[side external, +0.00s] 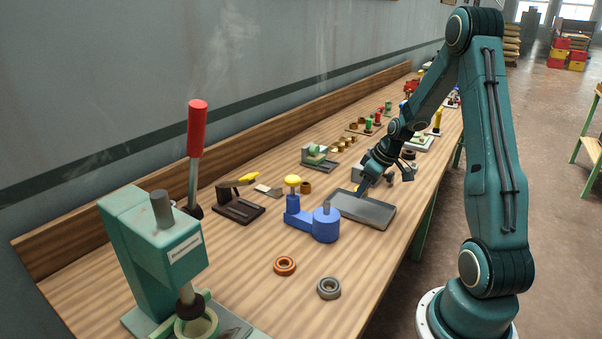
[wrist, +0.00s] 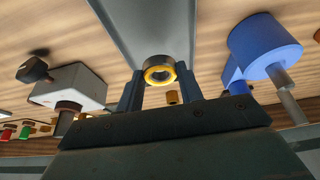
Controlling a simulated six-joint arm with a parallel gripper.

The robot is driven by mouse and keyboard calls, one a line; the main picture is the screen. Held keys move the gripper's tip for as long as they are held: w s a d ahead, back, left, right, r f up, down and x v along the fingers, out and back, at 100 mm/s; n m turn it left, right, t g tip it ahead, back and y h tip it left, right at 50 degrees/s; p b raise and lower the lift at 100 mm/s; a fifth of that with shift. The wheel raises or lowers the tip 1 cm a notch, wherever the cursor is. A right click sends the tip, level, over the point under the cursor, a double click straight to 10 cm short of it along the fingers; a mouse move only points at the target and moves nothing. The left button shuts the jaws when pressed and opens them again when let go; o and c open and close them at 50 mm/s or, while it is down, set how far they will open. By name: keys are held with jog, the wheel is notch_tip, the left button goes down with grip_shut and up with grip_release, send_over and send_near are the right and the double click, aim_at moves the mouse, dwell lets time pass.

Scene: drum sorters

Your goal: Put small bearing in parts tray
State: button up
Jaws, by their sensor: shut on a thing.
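My gripper (wrist: 159,80) is shut on the small bearing (wrist: 160,70), a dark ring with a golden yellow edge, held between the two fingertips in the wrist view. The parts tray (side external: 376,212) is a shallow grey rectangle on the bench. It also shows in the wrist view (wrist: 145,30), behind the bearing. In the side view my gripper (side external: 363,188) is at the tray's far edge. The bearing is too small to make out there, and its height over the tray cannot be told.
A blue fixture (side external: 325,226) with a yellow knob stands just left of the tray. A grey box (wrist: 72,86) stands on the tray's other side. A copper ring (side external: 285,266) and a grey ring (side external: 329,288) lie in front. A green press (side external: 150,245) stands near left.

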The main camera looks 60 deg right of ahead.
aim_at(367, 194)
jog(key=shift+f, duration=0.35)
jog(key=shift+f, duration=2.1)
jog(key=shift+f, duration=0.2)
jog(key=o, duration=1)
jog(key=shift+r, duration=0.15)
jog(key=shift+v, duration=6.05)
